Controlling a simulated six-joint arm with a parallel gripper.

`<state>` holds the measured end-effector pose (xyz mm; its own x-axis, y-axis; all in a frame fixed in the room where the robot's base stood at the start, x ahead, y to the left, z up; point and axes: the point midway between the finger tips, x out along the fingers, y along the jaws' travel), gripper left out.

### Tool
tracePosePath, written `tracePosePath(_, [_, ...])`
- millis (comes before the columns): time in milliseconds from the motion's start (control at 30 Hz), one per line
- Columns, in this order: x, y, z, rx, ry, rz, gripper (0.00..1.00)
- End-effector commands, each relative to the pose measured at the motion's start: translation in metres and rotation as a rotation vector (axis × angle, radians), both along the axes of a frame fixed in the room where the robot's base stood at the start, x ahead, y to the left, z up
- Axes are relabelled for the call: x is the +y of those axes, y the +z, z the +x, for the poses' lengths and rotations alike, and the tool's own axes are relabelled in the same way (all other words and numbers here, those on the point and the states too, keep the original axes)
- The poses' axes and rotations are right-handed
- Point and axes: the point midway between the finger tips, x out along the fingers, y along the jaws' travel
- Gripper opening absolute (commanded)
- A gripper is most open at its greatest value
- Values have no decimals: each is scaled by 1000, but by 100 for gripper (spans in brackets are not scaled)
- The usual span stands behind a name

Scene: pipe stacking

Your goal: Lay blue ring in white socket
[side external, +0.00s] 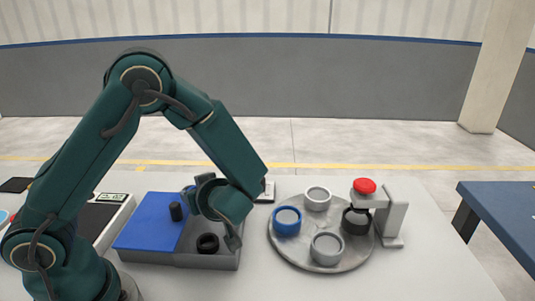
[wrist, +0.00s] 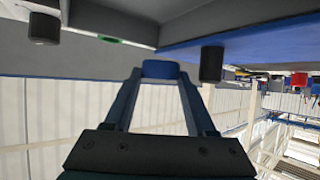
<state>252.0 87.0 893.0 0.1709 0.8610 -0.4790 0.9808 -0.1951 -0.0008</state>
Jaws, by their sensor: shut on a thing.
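The blue ring (wrist: 160,69) is between the fingertips of my gripper (wrist: 160,76) in the wrist view. My gripper is shut on it. In the side view my gripper (side external: 190,192) is over the tray, left of the round plate, and the ring is hard to make out there. The white socket (side external: 317,193) is a short round cup at the back of the grey round plate (side external: 285,249). The ring is well apart from it. I cannot tell whether anything lies inside the white socket.
The plate also bears a blue cup (side external: 287,227), a grey cup (side external: 327,255) and a black cup (side external: 356,226). A post with a red button (side external: 365,185) stands at its right.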

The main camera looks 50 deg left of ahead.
Motion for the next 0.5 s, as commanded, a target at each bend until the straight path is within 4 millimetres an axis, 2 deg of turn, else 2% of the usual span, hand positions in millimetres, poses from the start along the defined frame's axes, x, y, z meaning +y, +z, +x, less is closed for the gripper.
tracePosePath(500, [49, 41, -47, -5, 4, -2, 0])
